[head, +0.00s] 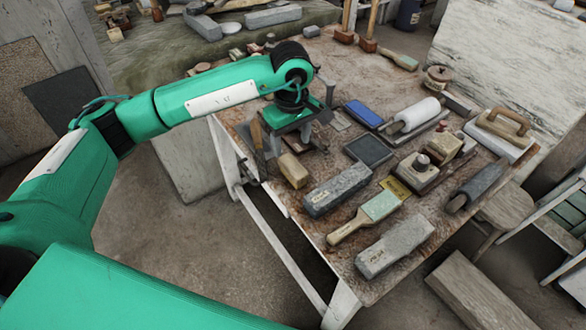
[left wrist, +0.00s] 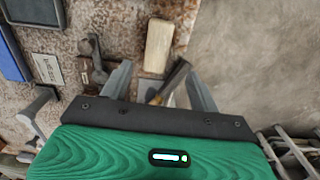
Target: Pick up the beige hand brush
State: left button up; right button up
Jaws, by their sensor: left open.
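The beige hand brush appears to be the plain beige block (head: 293,170) near the left edge of the worktable; it also shows in the left wrist view (left wrist: 158,45). It lies flat, with nothing on it. My left gripper (head: 298,135) is open and empty, pointing down over the table just behind the block in the head view. In the left wrist view the block lies beyond the open fingertips (left wrist: 160,72), roughly in line with the gap and apart from both fingers. My right gripper is not in view.
A dark-bladed tool (left wrist: 173,80) lies close to the right finger. A grey stone block (head: 337,189) and a wooden-handled tool with a pale green block (head: 365,217) lie nearer the front. A dark square pad (head: 368,150) is to the right. The table edge is close on the left.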

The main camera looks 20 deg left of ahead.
aim_at(293, 165)
pick_arm(q)
notch_tip(293, 165, down, 5)
jog(key=shift+r+p, duration=0.2)
jog(key=shift+p, duration=0.15)
jog(key=shift+d+f, duration=0.1)
jog(key=shift+f, duration=0.15)
notch_tip(293, 165, down, 4)
jog(key=shift+w+f+p, duration=0.1)
jog(key=shift+f+p, duration=0.05)
jog(key=shift+p, duration=0.9)
jog(key=shift+f, duration=0.3)
jog(key=shift+c, duration=0.9)
jog(key=c, duration=0.7)
jog(key=shift+c, duration=1.1)
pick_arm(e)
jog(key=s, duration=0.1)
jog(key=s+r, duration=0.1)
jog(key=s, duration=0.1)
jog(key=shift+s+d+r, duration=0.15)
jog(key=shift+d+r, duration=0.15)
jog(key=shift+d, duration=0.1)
